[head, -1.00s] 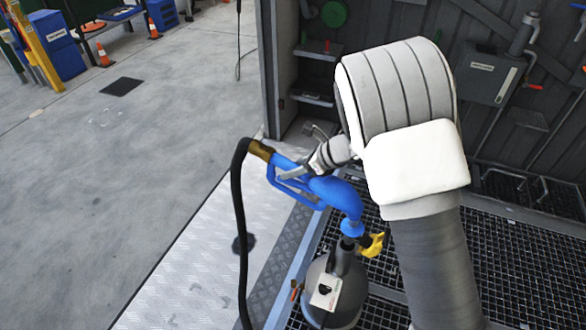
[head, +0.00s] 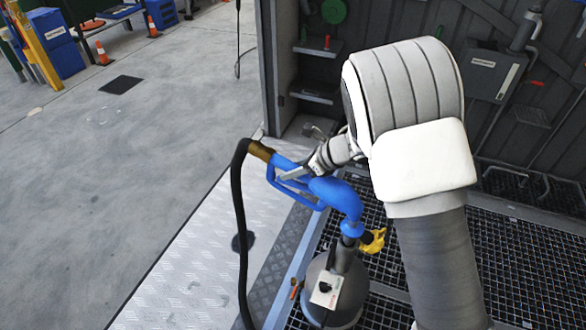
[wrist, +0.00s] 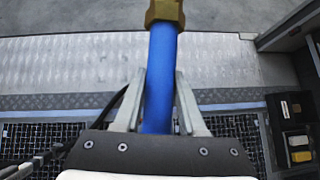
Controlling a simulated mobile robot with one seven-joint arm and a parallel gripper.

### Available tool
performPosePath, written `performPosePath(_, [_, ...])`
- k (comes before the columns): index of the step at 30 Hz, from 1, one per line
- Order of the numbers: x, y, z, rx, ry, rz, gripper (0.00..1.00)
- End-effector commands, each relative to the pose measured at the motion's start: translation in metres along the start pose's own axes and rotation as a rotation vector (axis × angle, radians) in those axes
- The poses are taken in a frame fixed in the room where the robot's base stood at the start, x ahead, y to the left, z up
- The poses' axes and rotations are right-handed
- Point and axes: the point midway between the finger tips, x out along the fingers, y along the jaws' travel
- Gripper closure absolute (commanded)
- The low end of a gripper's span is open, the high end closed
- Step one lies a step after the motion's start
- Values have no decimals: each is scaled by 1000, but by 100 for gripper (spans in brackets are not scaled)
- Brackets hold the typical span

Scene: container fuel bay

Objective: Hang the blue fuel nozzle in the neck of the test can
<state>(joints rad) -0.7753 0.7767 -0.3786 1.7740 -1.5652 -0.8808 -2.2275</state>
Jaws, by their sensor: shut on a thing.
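The blue fuel nozzle (head: 337,193) is tilted, its brass hose end up at the left and its spout end down at the right. My gripper (head: 300,172) is shut on the nozzle's blue body; the wrist view shows the two fingers (wrist: 158,108) on either side of the blue tube (wrist: 161,75). The grey test can (head: 322,283) stands upright on the grating below. The nozzle's lower end is at the top of the can's neck (head: 344,257), and its spout tip is hidden there. How deep it sits cannot be told.
A black hose (head: 239,230) hangs from the nozzle's brass end to the left of the can. A yellow piece (head: 373,240) is beside the neck. Dark grating (head: 510,265) spreads right; a tread plate (head: 190,275) lies left. Shelves (head: 316,70) stand behind.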

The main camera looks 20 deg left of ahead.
Motion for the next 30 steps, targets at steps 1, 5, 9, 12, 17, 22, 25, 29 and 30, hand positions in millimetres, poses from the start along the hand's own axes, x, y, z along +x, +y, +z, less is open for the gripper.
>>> performPosePath(1, [3, -1, -2, -1, -2, -1, 100])
performPosePath(5, [7, -1, -7, -1, -1, -2, 100])
performPosePath(9, [8, -1, -8, -1, -2, -2, 100])
performPosePath(12, [8, -1, -8, -1, -2, -2, 100])
performPosePath(17, [8, -1, -8, -1, -2, -1, 100])
performPosePath(22, [11, -1, -11, -1, -2, -1, 100])
performPosePath(25, [15, 0, -15, -1, -2, -1, 100])
performPosePath(29, [19, 0, -20, -1, -2, -1, 100])
performPosePath(30, [21, 0, -21, -1, -2, -1, 100])
